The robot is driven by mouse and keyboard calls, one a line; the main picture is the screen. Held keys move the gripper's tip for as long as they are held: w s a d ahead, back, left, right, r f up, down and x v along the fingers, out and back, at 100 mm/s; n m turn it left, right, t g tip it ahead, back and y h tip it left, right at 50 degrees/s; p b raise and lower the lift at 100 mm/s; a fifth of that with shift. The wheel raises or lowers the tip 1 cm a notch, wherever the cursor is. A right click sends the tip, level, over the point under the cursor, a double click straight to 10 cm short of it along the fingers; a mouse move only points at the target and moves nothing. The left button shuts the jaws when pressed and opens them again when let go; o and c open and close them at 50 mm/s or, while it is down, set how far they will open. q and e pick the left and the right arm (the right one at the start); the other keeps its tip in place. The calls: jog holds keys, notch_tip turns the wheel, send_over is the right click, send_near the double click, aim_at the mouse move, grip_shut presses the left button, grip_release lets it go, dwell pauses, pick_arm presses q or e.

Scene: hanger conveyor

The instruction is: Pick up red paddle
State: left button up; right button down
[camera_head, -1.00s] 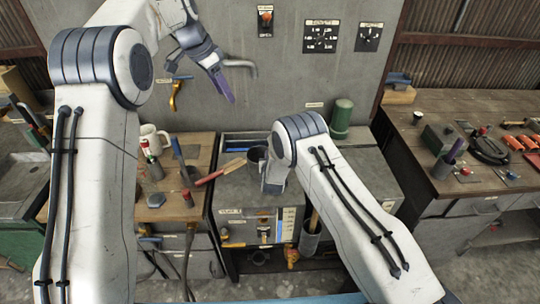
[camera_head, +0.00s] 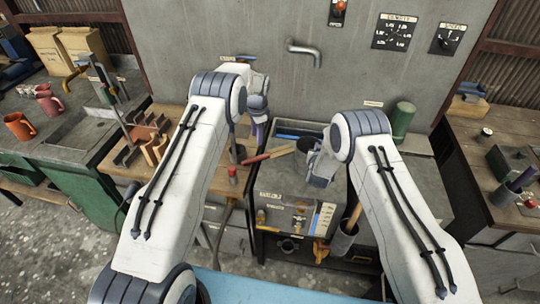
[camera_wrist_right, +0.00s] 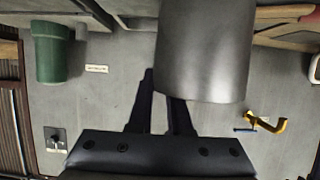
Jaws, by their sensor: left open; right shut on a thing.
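The red paddle (camera_head: 268,154) lies on the bench top in the middle of the head view, its long red part slanting up to the right. My left gripper (camera_head: 260,130) points down just above and left of it. Its purple fingers are partly hidden by my wrist, and they look empty and open. My right gripper (camera_wrist_right: 165,100) is shut on a dark grey metal cup (camera_wrist_right: 207,50), which fills the top middle of the right wrist view.
A green canister (camera_head: 402,120) stands behind my right arm. A bent pipe (camera_head: 304,50) sticks out of the back wall. Wooden holders (camera_head: 152,146) stand on the left bench, with orange mugs (camera_head: 20,126) farther left. A holder with a wooden handle (camera_head: 343,240) hangs at the front.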

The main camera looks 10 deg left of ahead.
aim_at(254, 158)
pick_arm(q)
jog(key=f, duration=0.4)
jog(key=w+a+f, duration=0.1)
jog(key=f, duration=0.4)
jog(key=a+f, duration=0.1)
jog(key=f, duration=0.3)
jog(key=shift+w+f, duration=0.15)
jog(key=shift+f, duration=0.2)
grip_shut()
